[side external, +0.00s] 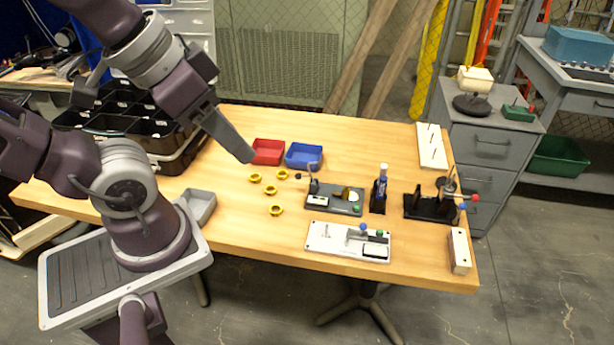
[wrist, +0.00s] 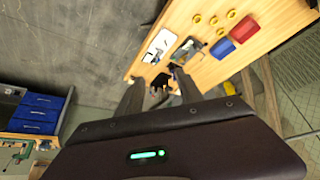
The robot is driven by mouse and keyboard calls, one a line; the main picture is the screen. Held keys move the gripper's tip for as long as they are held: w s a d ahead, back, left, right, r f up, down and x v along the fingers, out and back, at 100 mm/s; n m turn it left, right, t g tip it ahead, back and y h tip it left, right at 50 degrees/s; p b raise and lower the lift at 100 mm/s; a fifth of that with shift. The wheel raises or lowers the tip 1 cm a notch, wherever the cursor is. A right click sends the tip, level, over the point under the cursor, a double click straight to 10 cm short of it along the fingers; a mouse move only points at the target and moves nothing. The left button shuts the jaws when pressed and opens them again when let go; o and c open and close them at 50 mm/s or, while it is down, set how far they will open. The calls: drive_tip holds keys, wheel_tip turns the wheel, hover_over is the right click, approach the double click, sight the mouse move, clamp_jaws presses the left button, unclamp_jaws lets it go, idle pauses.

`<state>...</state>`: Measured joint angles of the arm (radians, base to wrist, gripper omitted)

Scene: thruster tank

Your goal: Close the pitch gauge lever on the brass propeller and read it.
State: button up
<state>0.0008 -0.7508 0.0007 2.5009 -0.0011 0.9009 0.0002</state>
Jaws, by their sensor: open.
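Several small brass propellers (side external: 275,210) lie loose on the wooden table; they also show in the wrist view (wrist: 214,21). A dark plate (side external: 345,207) beside them carries a raised lever with a dark knob (side external: 298,176), a small white panel, a brass-coloured piece and a green button. It looks like the pitch gauge, but I cannot tell for sure, nor whether the brass piece is a propeller. The plate shows small in the wrist view (wrist: 187,50). My gripper (wrist: 158,88) is open and empty, high above the table and left of the gauge in the side view (side external: 250,158).
A white plate (side external: 320,240) with blue and green knobs lies in front. A marker stand (side external: 378,203) and black fixture (side external: 420,209) stand to the right. Red (side external: 268,151) and blue (side external: 304,155) trays sit behind, a grey tray (side external: 200,206) left. A pegged white board (side external: 432,145) lies far right.

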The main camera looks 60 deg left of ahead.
drive_tip(key=shift+c, duration=0.2)
drive_tip(key=shift+w, duration=0.15)
drive_tip(key=shift+c, duration=0.3)
drive_tip(key=w+a+f+n+g+h, duration=0.3)
drive_tip(key=w+a+f+n+h, duration=0.15)
drive_tip(key=w, duration=0.35)
drive_tip(key=w+a+f+n+g+h, duration=0.35)
drive_tip(key=w+n+h, duration=0.2)
drive_tip(key=w, duration=0.25)
drive_tip(key=a+f+n+t+h, duration=0.1)
drive_tip(key=a+f+n+t, duration=0.3)
drive_tip(key=f, duration=0.4)
drive_tip(key=w+a+f+n+t+h, duration=0.1)
drive_tip(key=a+f+n+t+h, duration=0.1)
drive_tip(key=a+f, duration=0.5)
drive_tip(key=a+f+n+t+h, duration=0.1)
drive_tip(key=a+f+n+t, duration=0.4)
drive_tip(key=f, duration=0.4)
drive_tip(key=shift+w+a+f+n+t, duration=0.15)
drive_tip(key=shift+a+f+n+t, duration=0.05)
drive_tip(key=shift+a+n, duration=0.25)
drive_tip(key=shift+w+a+f+n+t, duration=0.1)
drive_tip(key=shift+a+f+n+t, duration=0.15)
drive_tip(key=shift+n, duration=0.2)
drive_tip(key=x, duration=0.4)
drive_tip(key=shift+w, duration=0.1)
drive_tip(key=shift+w+d, duration=0.25)
drive_tip(key=shift+d, duration=0.1)
